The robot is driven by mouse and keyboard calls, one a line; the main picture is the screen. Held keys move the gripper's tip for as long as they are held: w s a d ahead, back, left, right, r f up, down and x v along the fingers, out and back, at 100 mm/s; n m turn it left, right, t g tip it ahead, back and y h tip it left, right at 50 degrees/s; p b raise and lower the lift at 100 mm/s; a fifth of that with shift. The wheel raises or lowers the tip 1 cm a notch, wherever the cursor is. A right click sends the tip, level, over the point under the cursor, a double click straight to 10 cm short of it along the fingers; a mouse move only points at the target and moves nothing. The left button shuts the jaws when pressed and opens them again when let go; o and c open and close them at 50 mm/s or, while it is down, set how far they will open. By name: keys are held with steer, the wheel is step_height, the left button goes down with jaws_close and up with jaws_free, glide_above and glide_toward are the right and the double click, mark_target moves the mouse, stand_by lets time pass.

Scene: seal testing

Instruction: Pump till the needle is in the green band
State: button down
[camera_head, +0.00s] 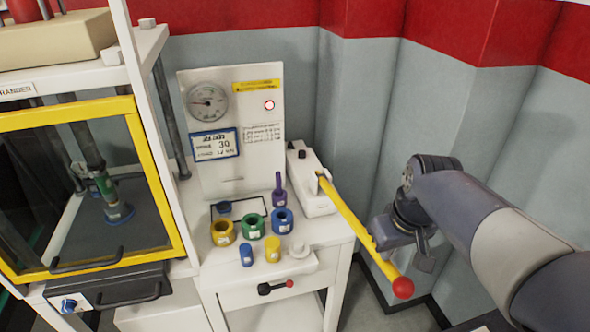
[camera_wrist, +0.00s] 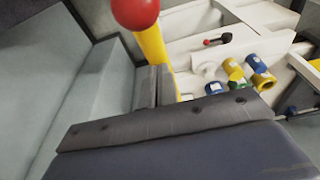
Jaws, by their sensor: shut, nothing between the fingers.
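The round gauge (camera_head: 207,101) is on the upright white panel (camera_head: 262,165). Its needle seems to point left, but it is too small to read against any green band. The yellow pump lever (camera_head: 346,215) slopes down to the right from the white pump body (camera_head: 309,180) and ends in a red ball (camera_head: 403,288). My gripper (camera_head: 378,240) is shut and empty, right beside the lever's lower half. In the wrist view the red ball (camera_wrist: 135,10) and yellow lever (camera_wrist: 153,48) show just beyond my shut fingers (camera_wrist: 153,86). I cannot tell whether they touch.
Coloured rings and plugs, among them a green ring (camera_head: 251,227), stand on the white bench (camera_head: 215,270) left of the lever. A yellow-framed cabinet (camera_head: 158,170) is at the left. Grey wall panels (camera_head: 365,110) stand close behind.

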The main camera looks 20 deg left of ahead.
steer(key=shift+f, duration=0.15)
step_height(320, 180, down, 14)
steer(key=b, duration=1)
steer(key=shift+s+d+r, duration=0.2)
steer(key=shift+s+r, duration=0.05)
steer(key=r+p, duration=0.3)
steer(key=r, duration=0.1)
steer(key=r+p, duration=0.4)
steer(key=r, duration=0.1)
steer(key=r+p, duration=0.4)
steer(key=shift+w+a+r, duration=0.2)
steer(key=shift+w+r, duration=0.05)
steer(key=shift+r, duration=0.15)
steer(key=shift+f, duration=0.2)
